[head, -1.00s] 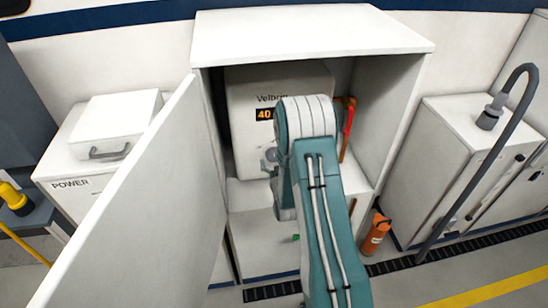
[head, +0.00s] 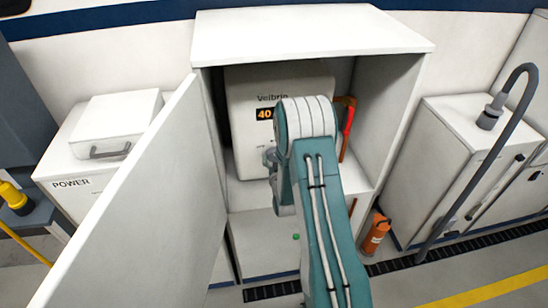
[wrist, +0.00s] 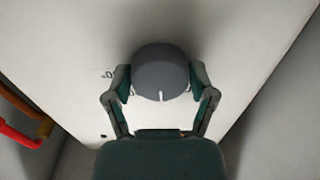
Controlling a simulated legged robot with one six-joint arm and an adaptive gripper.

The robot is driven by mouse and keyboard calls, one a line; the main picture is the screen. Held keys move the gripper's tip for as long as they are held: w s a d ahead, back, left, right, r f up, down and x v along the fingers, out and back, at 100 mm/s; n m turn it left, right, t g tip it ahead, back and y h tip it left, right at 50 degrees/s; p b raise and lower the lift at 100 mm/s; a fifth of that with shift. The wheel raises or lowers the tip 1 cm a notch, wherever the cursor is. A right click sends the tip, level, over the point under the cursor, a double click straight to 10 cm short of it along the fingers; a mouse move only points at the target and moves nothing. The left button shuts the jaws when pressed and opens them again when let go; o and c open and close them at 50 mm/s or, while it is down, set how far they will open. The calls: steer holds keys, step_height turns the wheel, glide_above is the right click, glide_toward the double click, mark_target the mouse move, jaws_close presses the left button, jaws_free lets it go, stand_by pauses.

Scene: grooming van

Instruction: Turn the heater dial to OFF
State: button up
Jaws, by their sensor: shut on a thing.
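The heater (head: 247,130) is a white box inside an open white cabinet, with an orange display reading 40. Its dial is hidden behind my arm in the head view. In the wrist view the dark grey round dial (wrist: 161,72) sits on the white heater face (wrist: 75,65), its white pointer mark toward the bottom of the picture. My gripper (wrist: 160,84) has one finger on each side of the dial and is shut on it. Faint markings show left of the dial, but I cannot read them fully.
The cabinet door (head: 150,200) stands open at the left. A red-handled pipe (head: 348,120) runs right of the heater, inside the cabinet. A white POWER box (head: 75,165) is at the left, an orange cylinder (head: 375,235) on the floor at the right.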

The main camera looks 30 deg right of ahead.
steer(key=shift+w, duration=0.1)
steer(key=n, duration=0.5)
steer(key=shift+r, duration=0.1)
steer(key=shift+n, duration=2.3)
steer(key=o, duration=1)
steer(key=shift+a, duration=0.1)
steer(key=shift+o, duration=0.2)
steer(key=v, duration=1.2)
